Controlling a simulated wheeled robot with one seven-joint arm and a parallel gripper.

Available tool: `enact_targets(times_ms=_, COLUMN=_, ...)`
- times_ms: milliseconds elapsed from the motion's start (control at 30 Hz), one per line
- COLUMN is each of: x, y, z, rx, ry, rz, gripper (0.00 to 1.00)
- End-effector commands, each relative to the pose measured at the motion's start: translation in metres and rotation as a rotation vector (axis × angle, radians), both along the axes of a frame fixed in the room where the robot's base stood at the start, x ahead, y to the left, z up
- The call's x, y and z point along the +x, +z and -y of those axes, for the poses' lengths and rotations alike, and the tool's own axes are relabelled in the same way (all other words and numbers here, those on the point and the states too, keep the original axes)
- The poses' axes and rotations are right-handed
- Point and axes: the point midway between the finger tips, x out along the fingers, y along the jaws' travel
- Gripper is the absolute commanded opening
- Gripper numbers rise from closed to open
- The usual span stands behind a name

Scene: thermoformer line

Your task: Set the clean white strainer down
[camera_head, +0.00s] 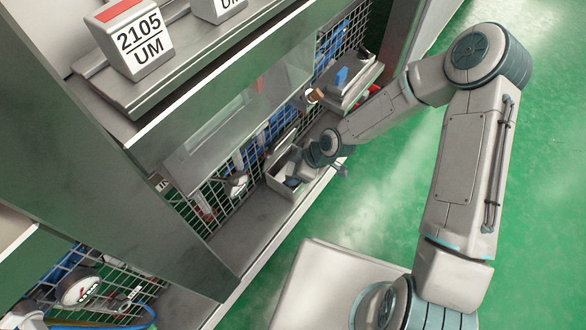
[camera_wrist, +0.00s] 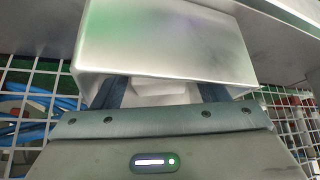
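My gripper (camera_head: 293,181) reaches down at a grey open-topped bin (camera_head: 284,197) on the lower shelf in the head view. In the wrist view my gripper's two dark fingers (camera_wrist: 163,93) stand well apart. A pale, whitish shape (camera_wrist: 165,90) shows between them, and it may be the white strainer. Most of it is hidden behind a large plain grey metal face (camera_wrist: 165,45), which also hides the fingertips. I cannot tell whether the fingers press on the pale shape. No strainer is clearly recognisable in the head view.
The shelf (camera_head: 240,240) has bare room in front of the bin. A second tray (camera_head: 350,88) with a blue item stands further along. Wire mesh (camera_wrist: 28,105) with blue hoses and gauges backs the bay. Green floor (camera_head: 390,200) is open at right.

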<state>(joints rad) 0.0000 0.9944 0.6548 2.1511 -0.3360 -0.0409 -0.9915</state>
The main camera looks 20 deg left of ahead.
Motion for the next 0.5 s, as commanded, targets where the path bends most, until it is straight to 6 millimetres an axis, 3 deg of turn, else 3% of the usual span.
enact_targets(times_ms=233, x=0.001, y=0.010, z=0.004, rx=0.000, ry=-0.002, rz=0.001, gripper=0.67)
enact_targets(times_ms=500, x=0.005, y=0.058, z=0.033, rx=0.000, ry=-0.004, rz=0.001, gripper=0.67)
